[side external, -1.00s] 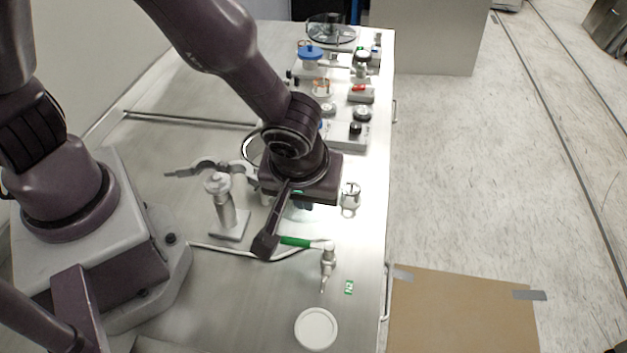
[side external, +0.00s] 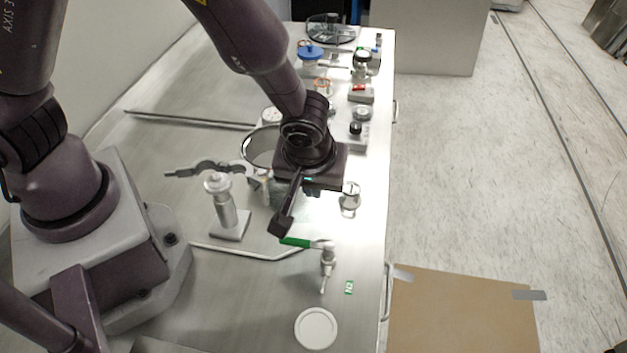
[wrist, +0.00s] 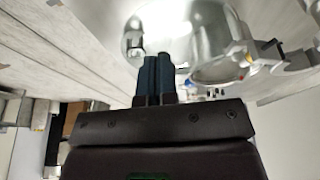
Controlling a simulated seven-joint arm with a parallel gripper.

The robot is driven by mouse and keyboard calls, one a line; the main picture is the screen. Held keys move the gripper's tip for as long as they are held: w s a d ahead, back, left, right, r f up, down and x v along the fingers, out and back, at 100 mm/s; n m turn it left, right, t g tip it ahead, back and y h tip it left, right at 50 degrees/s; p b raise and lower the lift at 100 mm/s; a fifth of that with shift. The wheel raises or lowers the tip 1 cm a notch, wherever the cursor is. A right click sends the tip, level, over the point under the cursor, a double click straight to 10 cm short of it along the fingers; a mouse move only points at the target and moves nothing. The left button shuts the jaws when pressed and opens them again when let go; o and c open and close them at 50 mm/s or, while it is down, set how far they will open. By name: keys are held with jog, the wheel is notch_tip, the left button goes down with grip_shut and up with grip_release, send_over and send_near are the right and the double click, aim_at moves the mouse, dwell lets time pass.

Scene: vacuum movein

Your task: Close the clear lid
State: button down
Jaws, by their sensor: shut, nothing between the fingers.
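A round, dark-rimmed clear disc (side external: 262,146), which looks like the clear lid, stands raised and tilted just left of my wrist in the side view. Its right part is hidden behind my arm. A pale, see-through vessel (side external: 288,192) shows partly below it, beside my gripper. In the wrist view the blue fingers of my gripper (wrist: 156,76) are together and empty. A large shiny round vessel (wrist: 214,42) is just right of them; I cannot tell whether they touch.
A metal post on a base (side external: 229,212) stands left of my gripper. A small glass jar (side external: 349,199) is to its right, near the bench edge. A green-handled valve (side external: 327,258) and a white round cap (side external: 316,328) are in front. Several instruments line the back right.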

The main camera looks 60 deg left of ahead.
jog(key=shift+w+a+n, duration=0.1)
jog(key=shift+w+n, duration=0.2)
jog(key=shift+w+a+n+g, duration=0.3)
jog(key=shift+w+a+n, duration=0.15)
jog(key=shift+w+n, duration=0.5)
jog(key=w+a+n, duration=0.1)
jog(key=n, duration=0.1)
jog(key=w+a+n+g, duration=0.1)
jog(key=w+a+n, duration=0.1)
jog(key=n, duration=0.1)
jog(key=w+a+n+g+y, duration=0.1)
jog(key=a+n, duration=0.1)
jog(key=shift+w+a, duration=0.2)
jog(key=shift+a, duration=0.05)
jog(key=a+n, duration=0.2)
jog(key=a+n+g, duration=0.1)
jog(key=a+n, duration=0.1)
jog(key=n, duration=0.1)
jog(key=a+n+g, duration=0.1)
jog(key=a+n, duration=0.1)
jog(key=a, duration=0.1)
jog(key=shift+w+h, duration=0.25)
jog(key=shift+h, duration=0.15)
jog(key=shift+s+a+n+g+h, duration=0.25)
jog(key=shift+s+a+n, duration=0.1)
jog(key=shift+a+n, duration=0.55)
jog(key=shift+s+a+n+g+h, duration=0.15)
jog(key=shift+s+a+n+g, duration=0.15)
jog(key=shift+a+n, duration=0.55)
jog(key=shift+d, duration=0.15)
